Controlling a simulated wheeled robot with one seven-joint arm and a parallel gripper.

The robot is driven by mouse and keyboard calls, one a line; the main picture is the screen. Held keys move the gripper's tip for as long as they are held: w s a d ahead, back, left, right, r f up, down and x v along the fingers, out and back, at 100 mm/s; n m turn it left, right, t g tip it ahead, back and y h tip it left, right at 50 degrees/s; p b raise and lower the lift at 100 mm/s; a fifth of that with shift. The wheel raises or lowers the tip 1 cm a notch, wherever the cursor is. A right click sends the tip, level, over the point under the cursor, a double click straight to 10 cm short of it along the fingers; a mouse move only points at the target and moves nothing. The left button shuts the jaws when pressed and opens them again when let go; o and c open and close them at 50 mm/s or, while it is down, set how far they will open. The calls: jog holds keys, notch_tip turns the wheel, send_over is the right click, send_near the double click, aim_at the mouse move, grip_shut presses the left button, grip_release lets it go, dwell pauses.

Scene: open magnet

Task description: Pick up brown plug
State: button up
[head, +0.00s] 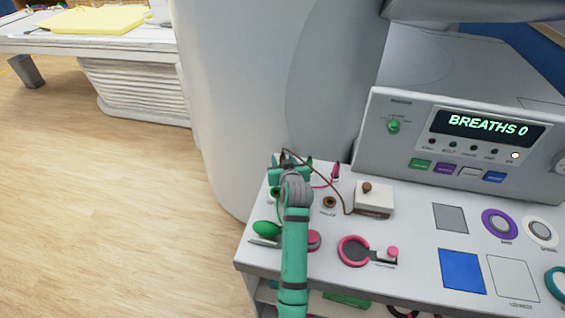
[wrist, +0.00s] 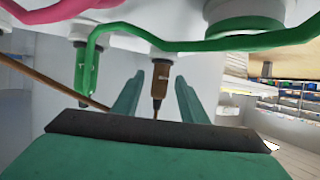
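The brown plug (wrist: 160,78) shows in the wrist view, with a thin dark end pointing down in the picture. It lies between the two green fingers of my gripper (wrist: 159,86), with visible gaps on both sides, so the gripper looks open around or just behind it. In the head view my gripper (head: 290,165) is over the back left of the console, by the plug rack. The plug itself is mostly hidden there. A brown cord (head: 344,197) runs from the gripper area to a white box with a brown knob (head: 372,199). A brown-ringed socket (head: 329,203) sits on the console.
A green plug (wrist: 84,68) and green cable lie close beside my fingers in the wrist view, with a pink cable (wrist: 50,11) above. A pink plug (head: 336,171) stands right of my gripper. The control panel (head: 460,140) rises behind; pink and green parts crowd the front.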

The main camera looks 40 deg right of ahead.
jog(key=shift+w+d+f, duration=0.1)
jog(key=shift+w+d, duration=0.05)
jog(key=shift+w, duration=0.1)
jog(key=shift+c, duration=0.6)
